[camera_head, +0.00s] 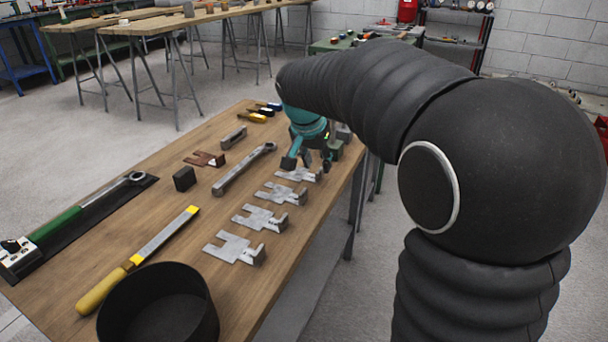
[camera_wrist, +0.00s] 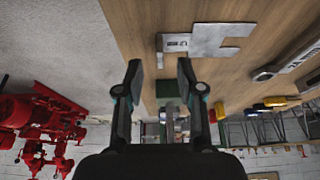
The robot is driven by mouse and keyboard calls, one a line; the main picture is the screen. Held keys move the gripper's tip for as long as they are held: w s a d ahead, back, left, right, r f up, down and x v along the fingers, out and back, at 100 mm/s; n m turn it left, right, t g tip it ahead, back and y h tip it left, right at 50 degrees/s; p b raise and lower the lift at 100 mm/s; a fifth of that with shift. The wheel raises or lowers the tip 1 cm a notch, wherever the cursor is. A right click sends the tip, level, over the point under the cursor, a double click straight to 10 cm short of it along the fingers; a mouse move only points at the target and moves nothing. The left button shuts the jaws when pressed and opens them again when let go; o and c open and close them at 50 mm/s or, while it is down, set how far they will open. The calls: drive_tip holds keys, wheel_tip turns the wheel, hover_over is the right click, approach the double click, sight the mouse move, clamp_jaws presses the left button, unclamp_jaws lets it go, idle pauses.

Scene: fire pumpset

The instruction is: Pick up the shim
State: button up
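Several grey slotted shims with bent-up tabs lie in a row along the table's right edge: a near one (camera_head: 232,247), two middle ones (camera_head: 257,217) (camera_head: 277,194), and the farthest (camera_head: 296,174). A copper-coloured slotted plate (camera_head: 202,158) lies farther left. My gripper (camera_head: 307,162) is over the farthest shim, partly hiding it. In the wrist view, my gripper (camera_wrist: 160,68) is open, with its fingers apart and nothing held. A grey shim (camera_wrist: 220,40) lies just beyond the fingertips, its tab (camera_wrist: 174,42) roughly in line with the gap. Contact is not visible.
The wooden table (camera_head: 180,190) also carries a wrench (camera_head: 243,168), a dark block (camera_head: 184,178), a yellow-handled file (camera_head: 140,258), a black round container (camera_head: 158,305) and a green-handled torque wrench (camera_head: 70,215). A dark greenish block (camera_wrist: 168,90) shows between my fingers in the wrist view.

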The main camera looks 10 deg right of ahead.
sight(319, 171)
drive_tip(key=shift+x, duration=1.85)
clamp_jaws()
drive_tip(key=shift+r, duration=0.1)
